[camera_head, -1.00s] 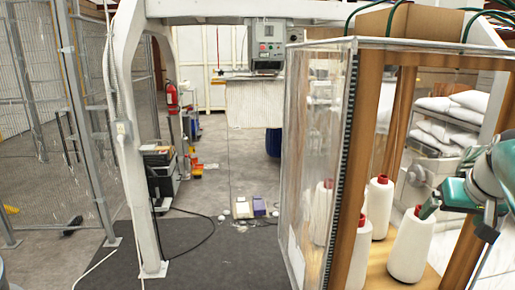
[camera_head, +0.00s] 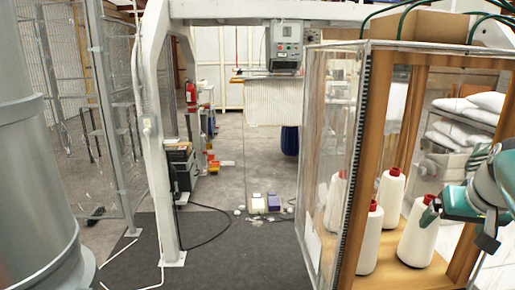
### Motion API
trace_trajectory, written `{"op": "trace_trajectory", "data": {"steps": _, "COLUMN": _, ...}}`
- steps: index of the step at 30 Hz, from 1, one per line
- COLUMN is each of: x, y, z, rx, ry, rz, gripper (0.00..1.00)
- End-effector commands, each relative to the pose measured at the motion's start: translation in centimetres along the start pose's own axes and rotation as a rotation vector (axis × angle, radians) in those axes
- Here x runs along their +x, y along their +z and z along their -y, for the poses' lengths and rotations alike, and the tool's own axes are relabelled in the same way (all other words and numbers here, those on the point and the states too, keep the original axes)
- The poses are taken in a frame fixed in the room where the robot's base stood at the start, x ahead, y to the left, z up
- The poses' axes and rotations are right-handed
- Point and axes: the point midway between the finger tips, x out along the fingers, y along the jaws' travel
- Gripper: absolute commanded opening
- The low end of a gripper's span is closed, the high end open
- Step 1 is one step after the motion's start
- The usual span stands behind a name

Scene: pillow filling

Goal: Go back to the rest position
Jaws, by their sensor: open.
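My gripper (camera_head: 455,184) is at the right edge of the head view, on the end of a grey and teal arm. Its jaws are open, and I see nothing held between them. The lower finger overlaps a white thread cone with a red top (camera_head: 419,232) in the picture; I cannot tell whether they touch. The wrist and the rest of the arm run out of view at right.
A wooden cabinet with a clear open door (camera_head: 325,170) holds several white cones. A big grey cylinder (camera_head: 35,190) stands close at left. A white frame post (camera_head: 160,130) rises beside it. Small boxes and white scraps lie on the floor (camera_head: 258,203) ahead. White pillows (camera_head: 455,130) are stacked at right.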

Motion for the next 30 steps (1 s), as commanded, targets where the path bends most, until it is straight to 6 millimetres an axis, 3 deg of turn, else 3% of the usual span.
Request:
{"op": "trace_trajectory", "data": {"steps": 7, "x": 0.2, "y": 3.6, "z": 6.7, "rx": -0.064, "ry": -0.044, "rz": 0.02, "gripper": 0.91}}
{"op": "trace_trajectory", "data": {"steps": 11, "x": 0.3, "y": 6.9, "z": 10.7, "rx": -0.108, "ry": -0.072, "rz": 0.034, "gripper": 0.91}}
{"op": "trace_trajectory", "data": {"steps": 18, "x": 0.6, "y": 17.0, "z": 18.2, "rx": -0.23, "ry": -0.137, "rz": 0.058, "gripper": 0.91}}
{"op": "trace_trajectory", "data": {"steps": 21, "x": 0.9, "y": 20.3, "z": 19.6, "rx": -0.266, "ry": -0.154, "rz": 0.063, "gripper": 0.91}}
{"op": "trace_trajectory", "data": {"steps": 24, "x": 1.1, "y": 22.2, "z": 20.2, "rx": -0.286, "ry": -0.163, "rz": 0.066, "gripper": 0.91}}
{"op": "trace_trajectory", "data": {"steps": 30, "x": 1.3, "y": 22.8, "z": 20.4, "rx": -0.289, "ry": -0.164, "rz": 0.069, "gripper": 0.91}}
